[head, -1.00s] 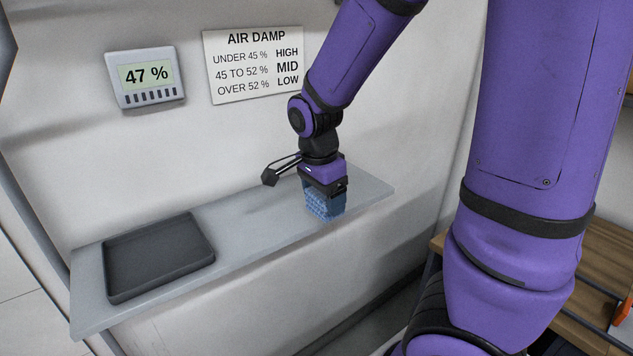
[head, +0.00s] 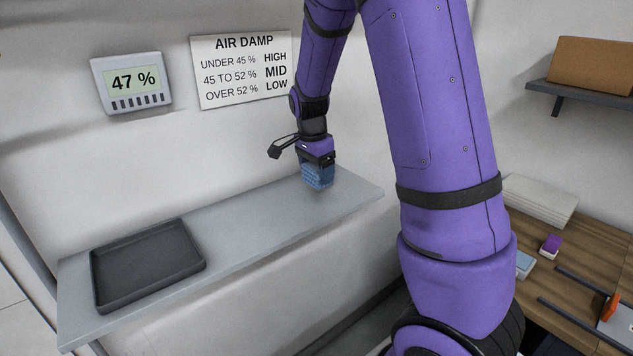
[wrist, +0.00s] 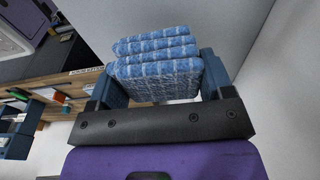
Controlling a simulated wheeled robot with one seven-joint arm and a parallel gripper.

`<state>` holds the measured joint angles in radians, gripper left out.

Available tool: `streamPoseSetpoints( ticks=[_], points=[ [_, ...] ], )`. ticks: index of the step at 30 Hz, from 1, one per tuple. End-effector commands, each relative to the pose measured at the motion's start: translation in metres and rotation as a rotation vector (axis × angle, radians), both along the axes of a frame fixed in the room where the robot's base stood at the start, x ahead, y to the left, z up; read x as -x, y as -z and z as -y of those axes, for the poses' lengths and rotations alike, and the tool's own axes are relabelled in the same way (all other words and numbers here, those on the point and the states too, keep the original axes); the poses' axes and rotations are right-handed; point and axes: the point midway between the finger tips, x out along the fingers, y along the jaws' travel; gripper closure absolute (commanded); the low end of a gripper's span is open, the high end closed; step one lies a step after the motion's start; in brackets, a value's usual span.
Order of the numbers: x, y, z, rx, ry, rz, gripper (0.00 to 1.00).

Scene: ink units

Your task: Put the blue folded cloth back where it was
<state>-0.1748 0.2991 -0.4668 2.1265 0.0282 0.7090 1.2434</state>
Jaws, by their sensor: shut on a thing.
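The blue folded cloth (head: 318,179) is held in my gripper (head: 317,164) over the right part of the grey wall shelf (head: 245,225). In the wrist view my gripper (wrist: 158,72) is shut on the cloth (wrist: 157,52), which shows several blue and white folds between the two fingers. In the head view the cloth hangs under the fingers; I cannot tell whether its lower edge touches the shelf.
A dark empty tray (head: 148,265) lies on the shelf's left part. A damp meter (head: 133,82) reads 47 % beside a wall chart (head: 242,70). A wooden table (head: 540,290) with white sheets (head: 540,199) and small items stands at right. The shelf's middle is bare.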

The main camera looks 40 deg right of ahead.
Motion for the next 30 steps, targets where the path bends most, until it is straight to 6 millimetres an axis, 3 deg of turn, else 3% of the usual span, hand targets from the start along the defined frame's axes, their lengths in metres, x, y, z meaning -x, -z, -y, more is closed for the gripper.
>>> streamPoseSetpoints(
  ticks=[6,16,17,20,30],
  points=[
    [0.001,0.032,0.0,0.0,0.002,-0.004,0.45],
    [0.0,0.036,0.0,0.0,0.001,0.0,0.45],
    [0.0,0.036,0.0,0.0,0.001,0.0,0.21],
    [0.0,0.036,0.0,0.0,0.001,0.0,0.0],
    [0.0,0.032,-0.001,0.0,0.001,0.001,0.0]
  ],
)
